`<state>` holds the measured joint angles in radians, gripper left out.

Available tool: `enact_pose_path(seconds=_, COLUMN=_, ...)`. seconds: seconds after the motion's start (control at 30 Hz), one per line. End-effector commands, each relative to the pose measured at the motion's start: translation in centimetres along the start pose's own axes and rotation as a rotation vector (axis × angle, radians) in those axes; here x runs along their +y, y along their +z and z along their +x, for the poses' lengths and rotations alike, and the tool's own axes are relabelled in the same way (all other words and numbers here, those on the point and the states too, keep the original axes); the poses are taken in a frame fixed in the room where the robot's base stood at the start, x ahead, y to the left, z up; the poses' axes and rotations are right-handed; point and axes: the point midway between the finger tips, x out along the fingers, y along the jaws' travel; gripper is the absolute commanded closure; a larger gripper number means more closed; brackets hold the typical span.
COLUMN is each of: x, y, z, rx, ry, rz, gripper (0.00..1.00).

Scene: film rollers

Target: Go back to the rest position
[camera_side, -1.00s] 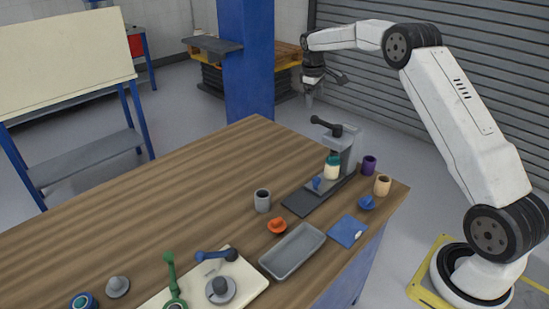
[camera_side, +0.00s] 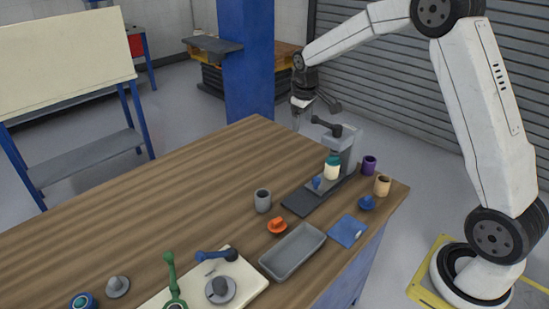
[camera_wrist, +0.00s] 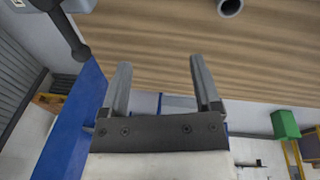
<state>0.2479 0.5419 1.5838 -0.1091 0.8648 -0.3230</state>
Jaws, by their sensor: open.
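My gripper (camera_side: 299,120) hangs in the air behind the grey lever press (camera_side: 346,148), past the far edge of the wooden table (camera_side: 170,190). It also shows in the wrist view (camera_wrist: 160,85), where its two grey fingers stand wide apart with nothing between them. The press has a dark lever and a dark base plate on the table. A cream and teal piece and a small blue piece are at the press.
A grey cup (camera_side: 262,201), an orange piece (camera_side: 277,226), a grey tray (camera_side: 292,250), a blue pad (camera_side: 347,230), and purple (camera_side: 369,165) and tan (camera_side: 382,185) cups stand near the press. A blue column (camera_side: 247,70) rises behind the table. The table's left middle is clear.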

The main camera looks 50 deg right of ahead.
Motion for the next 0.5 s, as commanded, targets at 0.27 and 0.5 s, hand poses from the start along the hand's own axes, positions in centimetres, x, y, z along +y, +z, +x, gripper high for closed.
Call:
enact_pose_path(seconds=0.27, x=-5.8, y=4.1, z=-0.3, rx=0.037, ry=-0.031, rz=0.032, gripper=0.19)
enact_pose_path(seconds=0.5, x=-10.2, y=8.6, z=-0.2, rx=0.065, ry=-0.058, rz=0.066, gripper=0.19)
